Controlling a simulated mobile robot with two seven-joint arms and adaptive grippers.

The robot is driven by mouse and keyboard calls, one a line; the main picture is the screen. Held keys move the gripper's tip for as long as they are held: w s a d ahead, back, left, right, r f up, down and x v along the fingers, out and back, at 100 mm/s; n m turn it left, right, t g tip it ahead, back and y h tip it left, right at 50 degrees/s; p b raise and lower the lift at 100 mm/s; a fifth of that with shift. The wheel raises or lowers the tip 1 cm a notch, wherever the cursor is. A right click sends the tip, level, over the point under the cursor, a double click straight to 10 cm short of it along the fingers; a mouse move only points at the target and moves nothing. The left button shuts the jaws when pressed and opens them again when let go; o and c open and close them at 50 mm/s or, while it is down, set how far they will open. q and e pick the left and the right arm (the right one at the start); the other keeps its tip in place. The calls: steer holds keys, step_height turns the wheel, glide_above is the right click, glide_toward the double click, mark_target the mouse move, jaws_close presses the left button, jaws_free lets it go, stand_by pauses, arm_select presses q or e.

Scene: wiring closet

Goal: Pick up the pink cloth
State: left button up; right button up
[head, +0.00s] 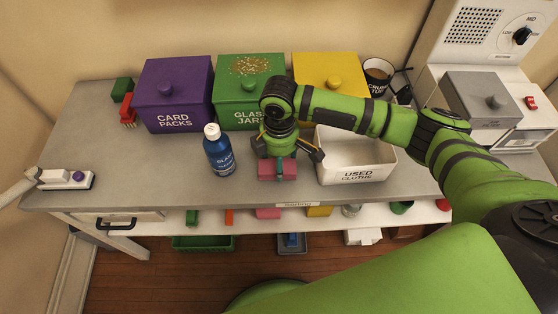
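The pink cloth (267,171) lies on the grey counter, between the blue bottle and the white bin. My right gripper (284,158) points down directly over it, its fingers appearing spread to either side. The gripper hides part of the cloth, and I cannot tell whether they touch. My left gripper is not in view.
A blue bottle (220,154) stands close to the left of the cloth. The white "USED CLOTHS" bin (357,176) stands close to the right. Purple (174,93), green (238,116) and yellow (325,68) lidded boxes line the back. The counter's left part is mostly clear.

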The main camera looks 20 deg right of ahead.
step_height(320, 180, up, 3)
steer(key=shift+w+r, duration=0.1)
steer(key=s+d+r, duration=0.2)
steer(key=s+r, duration=0.5)
steer(key=s, duration=0.4)
steer(key=shift+s, duration=0.35)
steer(key=shift+o, duration=0.2)
steer(key=shift+d, duration=0.1)
steer(key=c, duration=0.6)
